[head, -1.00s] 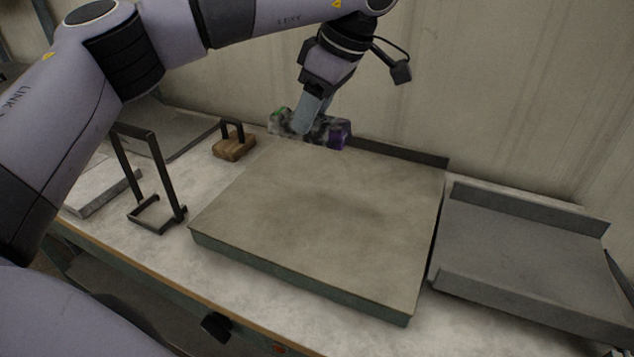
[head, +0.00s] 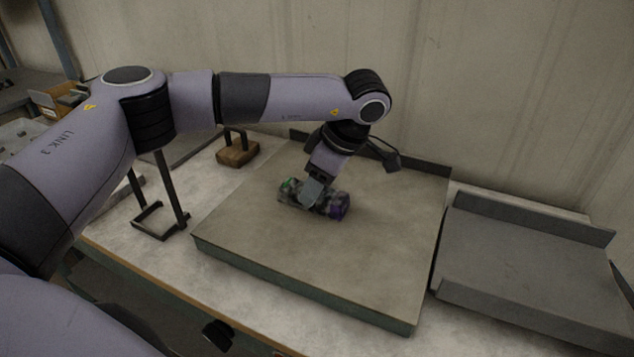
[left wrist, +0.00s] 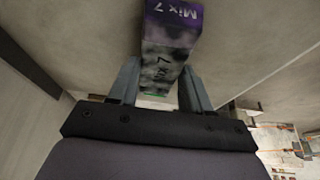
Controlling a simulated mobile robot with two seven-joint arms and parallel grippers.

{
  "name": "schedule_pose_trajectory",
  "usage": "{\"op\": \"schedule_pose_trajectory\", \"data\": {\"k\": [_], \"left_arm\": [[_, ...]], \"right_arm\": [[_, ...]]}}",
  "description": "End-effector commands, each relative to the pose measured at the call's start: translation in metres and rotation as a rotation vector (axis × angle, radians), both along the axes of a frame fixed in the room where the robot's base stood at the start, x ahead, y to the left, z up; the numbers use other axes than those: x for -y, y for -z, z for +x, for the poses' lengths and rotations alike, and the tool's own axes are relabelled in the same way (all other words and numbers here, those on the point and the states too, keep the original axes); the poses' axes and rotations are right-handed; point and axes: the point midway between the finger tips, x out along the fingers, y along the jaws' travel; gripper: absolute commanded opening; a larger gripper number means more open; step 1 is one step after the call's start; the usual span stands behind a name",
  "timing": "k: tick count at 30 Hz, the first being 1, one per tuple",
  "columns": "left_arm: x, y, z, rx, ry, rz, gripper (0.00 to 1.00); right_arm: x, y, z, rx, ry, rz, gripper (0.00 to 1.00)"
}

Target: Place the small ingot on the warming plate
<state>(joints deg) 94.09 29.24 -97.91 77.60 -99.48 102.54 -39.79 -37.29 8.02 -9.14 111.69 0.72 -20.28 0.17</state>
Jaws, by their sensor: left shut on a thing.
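The small ingot (head: 335,205) is a mottled dark grey block with a purple end and a green end. It is between the fingers of my left gripper (head: 314,192), which is shut on it over the warming plate (head: 280,258). The plate is a broad beige slab with a green side. The ingot looks low over the plate or touching it; I cannot tell which. In the left wrist view the ingot (left wrist: 170,45) shows "Mix 7" on its purple end, between the two fingers of the gripper (left wrist: 156,85). My right gripper is not in view.
A grey tray (head: 525,255) stands right of the plate. A black metal frame (head: 160,215) and a wooden block with a dark handle (head: 237,152) stand to the left. A low dark rail runs along the plate's back edge. The plate's front and right are clear.

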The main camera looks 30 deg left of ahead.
Motion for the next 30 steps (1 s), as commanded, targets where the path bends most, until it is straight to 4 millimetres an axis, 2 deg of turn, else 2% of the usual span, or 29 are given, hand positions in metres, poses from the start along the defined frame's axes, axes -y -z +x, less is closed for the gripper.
{"op": "schedule_pose_trajectory", "data": {"k": [4, 5, 6, 7, 16, 20, 30], "left_arm": [[0.0, -0.001, 0.0, 0.001, -0.001, 0.0, 0.0], [0.0, 0.001, 0.0, 0.0, 0.0, 0.0, 0.55], [0.0, 0.0, 0.0, 0.0, 0.0, 0.0, 0.68], [0.0, 0.0, 0.0, -0.001, 0.0, 0.0, 0.75], [0.0, -0.001, 0.0, 0.0, 0.0, 0.0, 0.75], [0.005, -0.011, 0.001, 0.002, 0.001, 0.0, 0.75], [0.032, -0.075, 0.002, 0.003, 0.001, 0.0, 0.75]], "right_arm": [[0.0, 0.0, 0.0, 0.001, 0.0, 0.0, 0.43], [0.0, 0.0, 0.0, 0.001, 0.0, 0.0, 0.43], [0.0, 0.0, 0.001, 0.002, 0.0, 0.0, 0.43], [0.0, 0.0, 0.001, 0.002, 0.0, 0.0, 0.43], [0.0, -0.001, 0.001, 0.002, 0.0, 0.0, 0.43], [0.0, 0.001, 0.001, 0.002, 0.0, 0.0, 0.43], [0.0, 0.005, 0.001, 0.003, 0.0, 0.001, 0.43]]}}
